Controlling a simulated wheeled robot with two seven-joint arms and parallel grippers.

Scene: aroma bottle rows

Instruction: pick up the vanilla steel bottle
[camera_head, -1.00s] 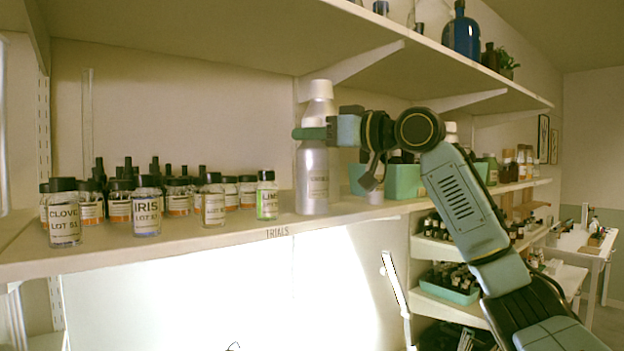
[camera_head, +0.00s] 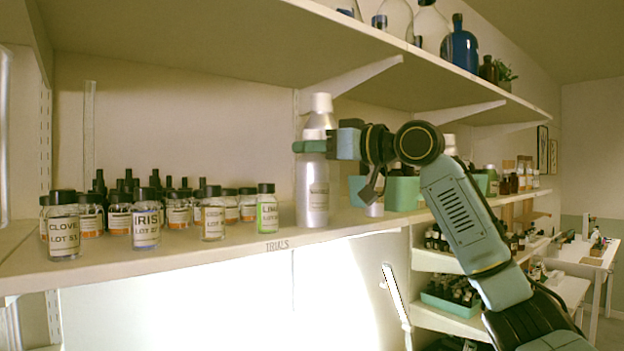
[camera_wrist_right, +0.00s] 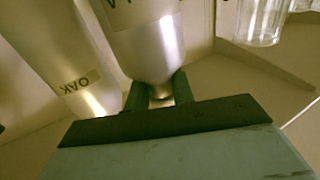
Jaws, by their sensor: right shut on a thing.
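A tall steel bottle (camera_head: 313,190) stands on the shelf, and its label is too small to read in the head view. In the right wrist view the held steel bottle (camera_wrist_right: 145,45) shows a cut-off label with letters like "LA". My right gripper (camera_head: 312,146) reaches in from the right and is shut on its neck; the fingers (camera_wrist_right: 160,95) hide part of the neck and cap. Another steel bottle (camera_head: 322,105) with a pale cap stands close behind; in the wrist view a steel bottle labelled OAK (camera_wrist_right: 75,75) is beside the held one. My left gripper is not in view.
Labelled glass bottles, including clove (camera_head: 63,228), iris (camera_head: 146,225) and a green-labelled one (camera_head: 267,210), stand left on the shelf (camera_head: 200,255). Green bins (camera_head: 402,193) are to the right. An upper shelf (camera_head: 240,50) with its bracket hangs above the bottles.

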